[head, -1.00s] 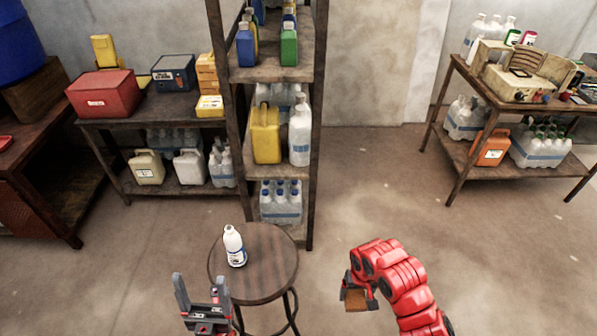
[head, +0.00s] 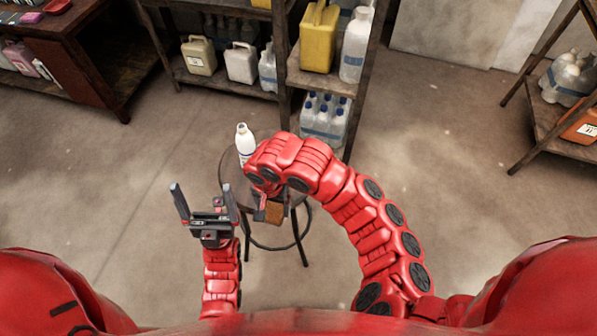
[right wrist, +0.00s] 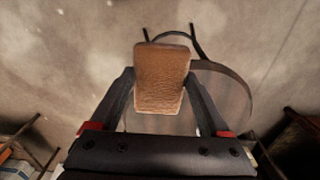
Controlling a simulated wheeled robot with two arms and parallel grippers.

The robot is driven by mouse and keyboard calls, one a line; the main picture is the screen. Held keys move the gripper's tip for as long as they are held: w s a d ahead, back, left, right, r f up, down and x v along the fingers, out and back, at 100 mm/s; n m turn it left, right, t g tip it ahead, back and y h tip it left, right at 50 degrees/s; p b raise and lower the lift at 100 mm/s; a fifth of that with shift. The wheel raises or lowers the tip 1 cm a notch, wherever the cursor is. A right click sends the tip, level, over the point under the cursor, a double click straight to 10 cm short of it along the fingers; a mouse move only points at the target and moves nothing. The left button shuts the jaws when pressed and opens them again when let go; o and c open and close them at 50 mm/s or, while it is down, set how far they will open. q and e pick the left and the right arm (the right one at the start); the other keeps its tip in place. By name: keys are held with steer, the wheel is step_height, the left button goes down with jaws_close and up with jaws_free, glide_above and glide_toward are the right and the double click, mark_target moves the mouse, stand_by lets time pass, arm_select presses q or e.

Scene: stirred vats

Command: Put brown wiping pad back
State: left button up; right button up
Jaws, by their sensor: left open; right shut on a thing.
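The brown wiping pad (right wrist: 162,80) is a rough brown block, held between the two fingers of my right gripper (right wrist: 160,95) in the right wrist view. In the head view the pad (head: 275,213) shows below my right gripper (head: 272,205), in front of the round stool. My left gripper (head: 205,200) is open and empty, fingers pointing up, to the left of the pad. The round dark stool (head: 233,172) stands behind, partly hidden by my right arm. I cannot tell whether the pad touches the stool.
A white bottle (head: 244,145) stands upright on the stool. A wooden shelf rack (head: 320,82) with a yellow canister (head: 319,36) and several bottles stands behind it. A dark table (head: 95,62) is at the far left. The floor right of the stool is clear.

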steer(key=w+d, duration=0.1)
steer(key=w, duration=0.3)
steer(key=w+d+f, duration=0.1)
steer(key=w+d, duration=0.1)
steer(key=w, duration=0.3)
steer(key=w+d+b, duration=0.1)
steer(key=w, duration=0.3)
steer(key=shift+w+d+f, duration=0.15)
steer(key=shift+w+d, duration=0.25)
steer(key=shift+w+d+f, duration=0.1)
steer(key=shift+w+d, duration=0.15)
steer(key=shift+w, duration=0.05)
steer(key=shift+f, duration=1.75)
steer(key=shift+f, duration=0.15)
